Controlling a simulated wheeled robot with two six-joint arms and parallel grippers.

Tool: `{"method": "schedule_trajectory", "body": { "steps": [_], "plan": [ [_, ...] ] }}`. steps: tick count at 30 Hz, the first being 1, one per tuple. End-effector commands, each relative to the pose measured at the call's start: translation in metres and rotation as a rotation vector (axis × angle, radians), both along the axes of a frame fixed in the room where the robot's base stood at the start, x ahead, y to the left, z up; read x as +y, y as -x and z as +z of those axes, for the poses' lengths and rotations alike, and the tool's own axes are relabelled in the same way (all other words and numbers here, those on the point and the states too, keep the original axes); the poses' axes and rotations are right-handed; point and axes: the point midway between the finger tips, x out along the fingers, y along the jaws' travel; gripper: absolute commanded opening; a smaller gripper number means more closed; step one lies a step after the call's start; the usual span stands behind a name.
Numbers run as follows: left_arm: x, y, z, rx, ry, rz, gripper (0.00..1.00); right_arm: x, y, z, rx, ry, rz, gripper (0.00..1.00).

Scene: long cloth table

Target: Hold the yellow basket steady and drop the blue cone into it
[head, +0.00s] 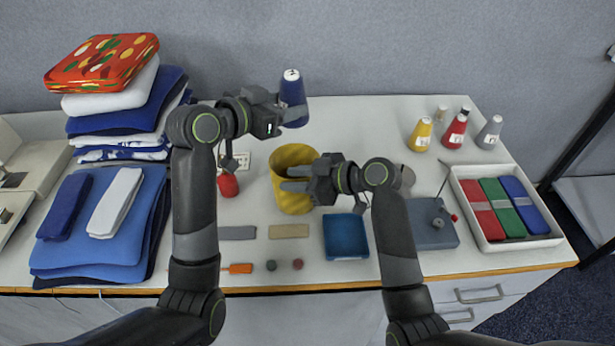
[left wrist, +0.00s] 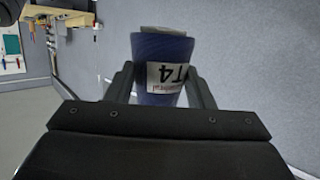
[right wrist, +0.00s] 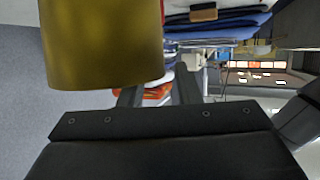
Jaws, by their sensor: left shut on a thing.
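My left gripper (head: 281,116) is shut on the blue cone (head: 292,92) and holds it up near the back edge of the table. In the left wrist view the cone (left wrist: 160,60) sits between both fingers, with a white label on its side. The yellow basket (head: 293,201) stands on the table, lower and nearer, below the cone. My right gripper (head: 286,179) is at the basket's front, its fingers apart. In the right wrist view the basket (right wrist: 100,45) hides one fingertip, and background shows between the fingers. Whether they touch the basket is unclear.
A red cone (head: 455,130), yellow cone (head: 420,136) and grey cone (head: 489,132) stand at the back right. A blue tray (head: 346,251) lies before the basket. Folded cloths (head: 100,225) fill the left; a white bin (head: 540,240) stands right. The back middle is clear.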

Motion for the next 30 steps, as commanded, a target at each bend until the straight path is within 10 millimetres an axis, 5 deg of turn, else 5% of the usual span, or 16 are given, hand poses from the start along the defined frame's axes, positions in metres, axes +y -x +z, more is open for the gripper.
{"method": "schedule_trajectory", "body": {
  "steps": [8,16,30],
  "plan": [
    [0.0,0.0,0.001,-0.001,0.001,0.0,0.21,0.001,-0.001,0.0,-0.001,0.0,-0.001,0.3],
    [0.0,0.0,0.001,-0.001,0.001,0.0,0.21,0.001,-0.001,-0.001,0.0,0.001,-0.001,0.0],
    [0.0,0.0,-0.015,0.001,0.002,0.0,0.21,0.001,0.0,-0.002,0.002,0.003,-0.001,0.0]
  ]
}}
